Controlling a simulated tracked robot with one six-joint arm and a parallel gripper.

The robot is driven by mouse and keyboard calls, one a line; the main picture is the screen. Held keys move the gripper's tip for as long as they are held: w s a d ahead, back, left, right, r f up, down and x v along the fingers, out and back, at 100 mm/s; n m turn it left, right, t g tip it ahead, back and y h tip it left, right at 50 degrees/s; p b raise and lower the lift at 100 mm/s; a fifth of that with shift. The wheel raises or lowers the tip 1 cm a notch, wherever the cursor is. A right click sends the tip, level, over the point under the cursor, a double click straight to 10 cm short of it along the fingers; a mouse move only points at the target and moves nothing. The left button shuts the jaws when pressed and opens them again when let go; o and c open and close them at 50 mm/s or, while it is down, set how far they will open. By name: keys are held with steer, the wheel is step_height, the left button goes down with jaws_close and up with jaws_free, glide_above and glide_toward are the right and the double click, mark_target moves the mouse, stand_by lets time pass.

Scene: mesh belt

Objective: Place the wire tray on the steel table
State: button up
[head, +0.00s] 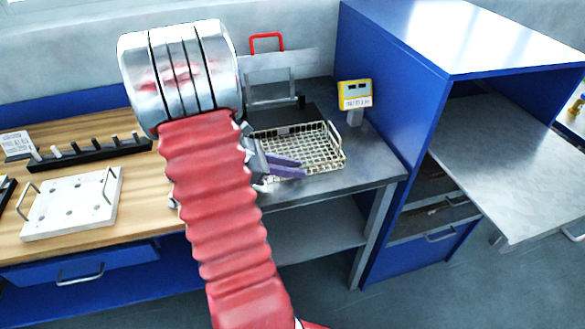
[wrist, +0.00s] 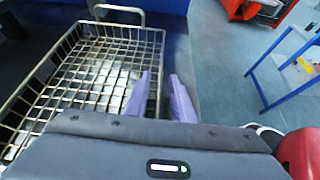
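The wire tray (head: 322,160) is a pale wire mesh basket with raised end handles. It sits on a dark grey metal-topped table (head: 372,165) in the head view. In the wrist view the tray (wrist: 95,75) fills the left side. My gripper (head: 298,168) is at the tray's near side, with its purple fingers (wrist: 163,85) apart. In the wrist view the tray's side rim runs near the gap between them; I cannot tell whether either finger touches it. My red arm hides the table's left part.
A yellow display box (head: 354,93) stands behind the tray, and a red-handled frame (head: 267,43) is at the back. A blue cabinet (head: 385,90) rises to the right, with a lighter metal surface (head: 520,165) beyond. A wooden bench (head: 140,200) is left, holding a white plate (head: 70,205).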

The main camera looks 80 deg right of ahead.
steer(key=shift+w+r, duration=0.1)
steer(key=v, duration=1.1)
steer(key=shift+w+a+r, duration=0.15)
steer(key=shift+w+a, duration=0.1)
steer(key=shift+w, duration=0.05)
stand_by(0.3)
steer(key=w+a+r+m+t+y, duration=0.2)
steer(key=a+t, duration=0.3)
steer(key=a, duration=0.9)
steer(key=w+a+r+m+t+y, duration=0.2)
steer(key=w+a+r+t, duration=0.1)
steer(key=a, duration=1.1)
steer(key=w+a+r+m+t+y, duration=0.2)
steer(key=w+a+t, duration=0.3)
steer(key=a, duration=0.8)
steer(key=r+t, duration=0.1)
steer(key=t, duration=0.2)
steer(key=shift+a+r, duration=0.2)
steer(key=shift+a, duration=0.2)
steer(key=shift+d, duration=0.15)
